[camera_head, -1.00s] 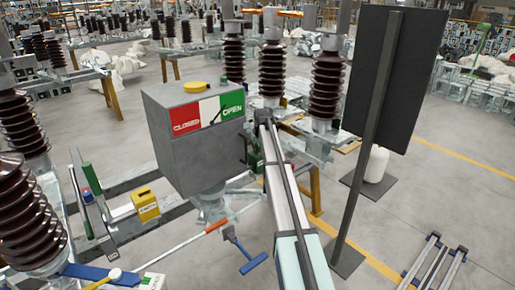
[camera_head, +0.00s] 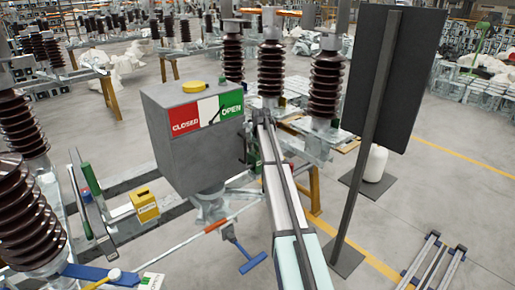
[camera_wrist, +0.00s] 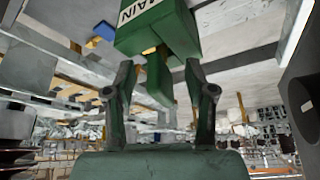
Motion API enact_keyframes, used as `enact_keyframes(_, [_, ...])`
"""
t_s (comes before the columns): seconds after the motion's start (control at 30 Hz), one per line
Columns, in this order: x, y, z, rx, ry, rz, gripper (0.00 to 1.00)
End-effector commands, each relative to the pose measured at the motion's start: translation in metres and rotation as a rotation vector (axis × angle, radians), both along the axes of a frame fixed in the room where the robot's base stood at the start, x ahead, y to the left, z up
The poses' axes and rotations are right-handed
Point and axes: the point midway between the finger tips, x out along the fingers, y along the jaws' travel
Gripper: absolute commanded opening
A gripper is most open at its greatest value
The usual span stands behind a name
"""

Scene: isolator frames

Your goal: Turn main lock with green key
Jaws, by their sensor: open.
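In the wrist view, the green main lock (camera_wrist: 155,28), a block with a white "MAIN" label, hangs at the top centre. A green tab (camera_wrist: 159,82) sticks down below it, seemingly the green key, with a small yellow patch at the joint. My gripper (camera_wrist: 160,82) is open, one finger on each side of the tab. Gaps show between the tab and both fingers. In the head view, my arm reaches to the right side of the grey box (camera_head: 190,150). A small green part (camera_head: 253,158) shows there, but my fingers cannot be made out.
The grey box has a red "CLOSED" and green "OPEN" plate (camera_head: 207,114) and a yellow cap (camera_head: 193,87). A yellow block (camera_head: 145,206) sits on the frame at left. A dark panel on a post (camera_head: 395,75) stands right of my arm. Brown insulators (camera_head: 272,70) rise behind.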

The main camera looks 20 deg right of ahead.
Motion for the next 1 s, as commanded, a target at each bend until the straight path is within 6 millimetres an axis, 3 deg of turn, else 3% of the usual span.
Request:
enact_keyframes(0.03, [0.0,0.002,0.0,0.0,0.0,0.002,0.75])
enact_keyframes(0.07, [0.0,0.002,0.0,0.0,0.0,0.001,0.83])
enact_keyframes(0.53, [-0.003,0.003,0.008,0.001,-0.001,0.003,0.83])
enact_keyframes(1.0, [-0.038,0.009,0.082,0.001,-0.002,0.001,0.83])
